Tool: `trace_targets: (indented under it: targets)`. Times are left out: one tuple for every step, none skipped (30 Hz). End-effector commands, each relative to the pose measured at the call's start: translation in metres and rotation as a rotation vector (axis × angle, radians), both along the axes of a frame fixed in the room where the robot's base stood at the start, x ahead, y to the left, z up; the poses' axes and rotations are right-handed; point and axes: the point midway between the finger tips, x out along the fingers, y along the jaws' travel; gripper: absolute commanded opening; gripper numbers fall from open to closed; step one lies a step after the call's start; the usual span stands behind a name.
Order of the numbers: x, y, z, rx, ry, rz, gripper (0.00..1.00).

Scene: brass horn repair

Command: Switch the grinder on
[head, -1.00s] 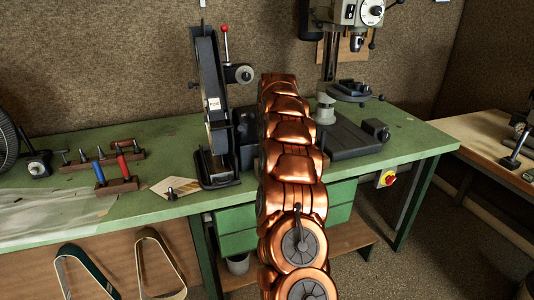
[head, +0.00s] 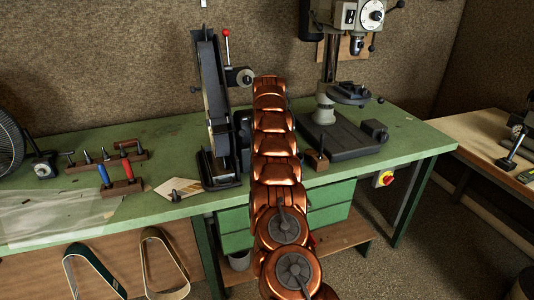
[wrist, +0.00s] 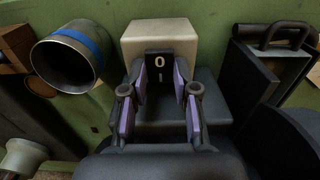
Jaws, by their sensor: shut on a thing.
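The grinder (head: 214,105), a tall dark belt machine with a red-knobbed lever, stands on the green bench in the head view. In the wrist view a pale box (wrist: 160,38) bears a black switch plate (wrist: 159,65) marked 0 and I. My gripper (wrist: 158,80) points at it, its two purple-padded fingers on either side of the plate. The fingers are shut on the switch, with a gap between them. Which way the switch is set I cannot tell. In the head view my copper arm hides the gripper and the switch.
A drill press (head: 338,125) stands to the right on the bench (head: 408,135). A tool rack with red and blue handles (head: 118,175) is at left. In the wrist view a metal cup with a blue band (wrist: 75,58) lies left, and a dark handled block (wrist: 265,75) right.

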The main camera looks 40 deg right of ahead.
Motion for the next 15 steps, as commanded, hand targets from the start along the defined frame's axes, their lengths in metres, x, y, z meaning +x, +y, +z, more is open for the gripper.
trace_targets:
  targets:
    - [0.0002,-0.002,0.0025,-0.003,-0.001,-0.002,0.0]
    - [0.0002,-0.0019,0.0025,-0.002,0.0,-0.002,0.0]
    - [0.0002,-0.0016,0.0024,-0.002,0.002,-0.001,0.0]
    - [0.0002,-0.0015,0.0022,-0.001,0.003,-0.001,0.0]
    - [0.0002,-0.0015,0.0022,-0.001,0.003,-0.001,0.0]
    - [0.0002,-0.0013,0.002,-0.001,0.003,-0.001,0.0]
    - [0.0001,-0.0013,0.0019,-0.001,0.003,-0.001,0.0]
    - [0.0,-0.0012,0.0018,-0.001,0.003,-0.001,0.0]
    - [0.0,-0.0012,0.0017,-0.001,0.003,-0.001,0.0]
    - [0.0,-0.001,0.0017,-0.001,0.003,-0.001,0.0]
    - [0.0,-0.001,0.0017,-0.001,0.003,-0.001,0.0]
    - [-0.0001,-0.0009,0.0016,-0.001,0.004,-0.001,0.0]
    - [-0.0001,-0.0009,0.0015,0.0,0.004,-0.001,0.3]
    - [-0.0001,-0.0009,0.0015,0.0,0.004,-0.001,0.33]
    - [-0.0003,-0.0008,0.0013,0.001,0.005,-0.001,0.37]
